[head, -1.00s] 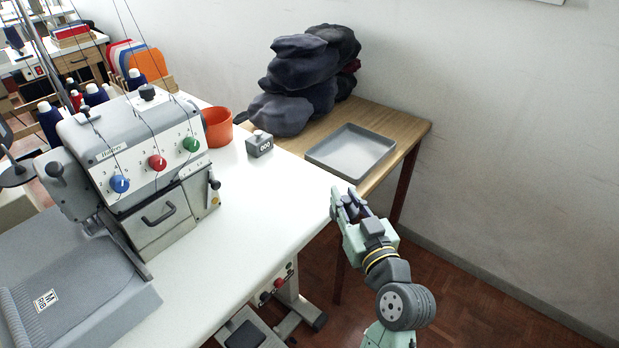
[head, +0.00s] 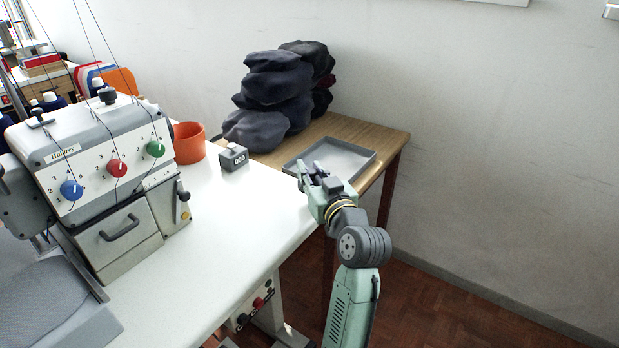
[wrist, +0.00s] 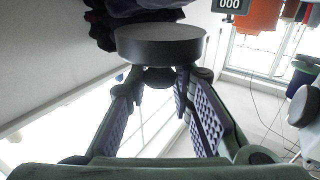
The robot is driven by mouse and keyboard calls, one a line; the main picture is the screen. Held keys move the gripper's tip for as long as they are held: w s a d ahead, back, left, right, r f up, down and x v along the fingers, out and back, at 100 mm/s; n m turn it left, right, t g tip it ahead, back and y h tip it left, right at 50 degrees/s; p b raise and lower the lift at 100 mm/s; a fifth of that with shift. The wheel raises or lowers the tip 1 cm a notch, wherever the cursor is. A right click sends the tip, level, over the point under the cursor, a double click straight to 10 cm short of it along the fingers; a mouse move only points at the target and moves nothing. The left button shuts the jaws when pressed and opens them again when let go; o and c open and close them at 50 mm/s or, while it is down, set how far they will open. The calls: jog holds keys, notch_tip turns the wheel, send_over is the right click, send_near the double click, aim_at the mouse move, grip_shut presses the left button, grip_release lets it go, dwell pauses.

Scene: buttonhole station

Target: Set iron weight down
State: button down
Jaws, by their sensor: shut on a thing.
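The iron weight (wrist: 160,45) is a dark grey round disc with a narrower neck. In the wrist view it sits at the tips of my gripper (wrist: 160,85), whose ribbed fingers are shut on its neck. In the head view my gripper (head: 309,174) is by the near left corner of the grey tray and the right end of the white table. The weight cannot be made out there.
The shallow grey tray (head: 367,164) looks empty on a wooden table (head: 393,143), beside a pile of dark caps (head: 275,85). A counter (head: 234,157), an orange cup (head: 189,143) and a sewing machine (head: 110,175) stand on the white table (head: 225,220).

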jog(key=shift+x, duration=1)
jog(key=shift+w+d+f, duration=0.1)
jog(key=shift+w+f, duration=0.05)
jog(key=shift+f, duration=1.75)
jog(key=c, duration=1.9)
grip_release()
jog(key=shift+f, duration=0.15)
jog(key=o, duration=0.5)
